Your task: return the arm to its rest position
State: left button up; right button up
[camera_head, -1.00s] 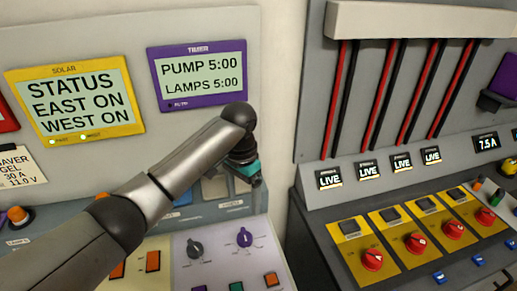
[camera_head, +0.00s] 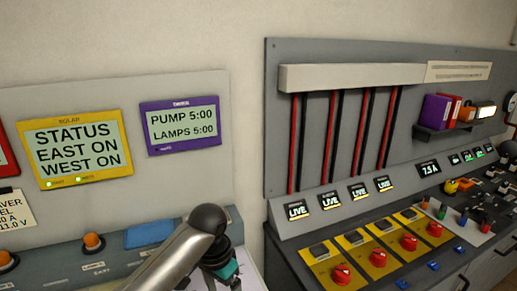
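My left arm (camera_head: 175,262) comes in from the bottom edge, left of the middle, bent at a dark round joint. My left gripper (camera_head: 228,275) hangs below that joint, dark with a teal part, at the bottom of the view. Its fingertips are too small and too close to the edge to tell whether it is open or shut. I see nothing clearly held in it. My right gripper is out of view.
The yellow solar display (camera_head: 76,148) and purple timer display (camera_head: 180,125) are on the left wall panel. Orange buttons (camera_head: 93,242) stand on the console below. Red rotary switches (camera_head: 342,274) line the right console, under several LIVE displays (camera_head: 298,211).

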pick_arm(q)
jog(key=shift+n+t+h, duration=0.7)
jog(key=shift+t+h, duration=0.1)
jog(key=s+f, duration=0.2)
jog(key=s, duration=0.2)
jog(key=s+d+f, duration=0.1)
jog(key=s, duration=0.3)
jog(key=s+f, duration=0.2)
jog(key=s, duration=0.2)
jog(key=shift+d+f, duration=0.15)
jog(key=shift+f, duration=0.15)
jog(key=s+a+r+n+t+y, duration=0.2)
jog(key=s+a+n, duration=0.2)
jog(key=s+a, duration=0.75)
notch_tip(320, 180, down, 28)
jog(key=s+d+g+b, duration=0.1)
jog(key=s+d+b, duration=0.15)
jog(key=b, duration=0.45)
jog(key=s+a+f+g+b, duration=0.1)
jog(key=s+f+b, duration=0.2)
jog(key=s+f, duration=0.5)
jog(key=s+a+f+b, duration=0.2)
jog(key=s+f, duration=0.6)
jog(key=f, duration=0.5)
jog(key=shift+a+m+g+b, duration=0.3)
jog(key=shift+m+g+b, duration=0.1)
jog(key=shift+b, duration=0.05)
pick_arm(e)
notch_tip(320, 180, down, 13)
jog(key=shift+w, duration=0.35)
